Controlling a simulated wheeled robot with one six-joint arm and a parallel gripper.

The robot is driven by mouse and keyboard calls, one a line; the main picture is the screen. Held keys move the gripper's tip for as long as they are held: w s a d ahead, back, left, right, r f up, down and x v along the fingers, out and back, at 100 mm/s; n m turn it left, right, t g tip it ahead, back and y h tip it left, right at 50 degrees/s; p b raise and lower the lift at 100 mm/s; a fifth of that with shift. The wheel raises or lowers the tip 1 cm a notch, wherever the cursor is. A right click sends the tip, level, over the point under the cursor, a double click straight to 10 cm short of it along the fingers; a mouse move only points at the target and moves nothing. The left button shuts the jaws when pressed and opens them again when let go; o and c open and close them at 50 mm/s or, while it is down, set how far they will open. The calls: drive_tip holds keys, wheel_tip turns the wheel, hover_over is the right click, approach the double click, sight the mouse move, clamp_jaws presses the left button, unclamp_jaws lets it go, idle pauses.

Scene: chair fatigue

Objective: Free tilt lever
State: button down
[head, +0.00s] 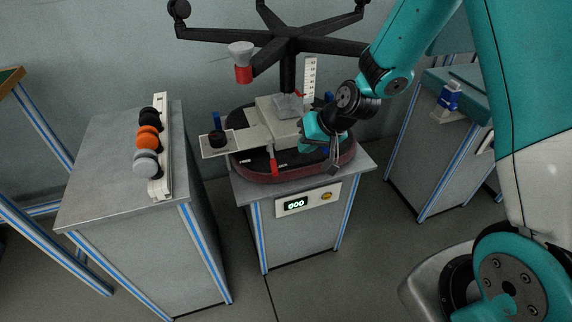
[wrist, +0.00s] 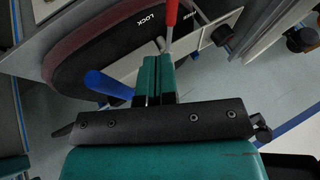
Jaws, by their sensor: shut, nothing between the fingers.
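A red-handled lever (head: 273,163) stands at the front of the chair mechanism (head: 275,118), above a dark round base. Small white labels flank it, and it stands nearer the right one. In the wrist view the red handle (wrist: 171,14) is at the top, beside the word LOCK. Its grey shaft runs down to my fingertips; I cannot tell whether they touch. My gripper (head: 304,147) is to the right of the lever, with its teal fingers (wrist: 156,66) shut together and empty. A blue lever (wrist: 108,84) is left of the fingers.
The upturned black chair base (head: 290,45) rises behind. Another blue lever (head: 217,120) and a plate with a black knob (head: 218,140) are at the left. A side cabinet (head: 110,165) carries a rack of black, orange and grey wheels. A display panel (head: 308,200) is below.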

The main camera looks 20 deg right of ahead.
drive_tip(key=x, duration=1)
drive_tip(key=shift+s, duration=0.1)
idle(0.4)
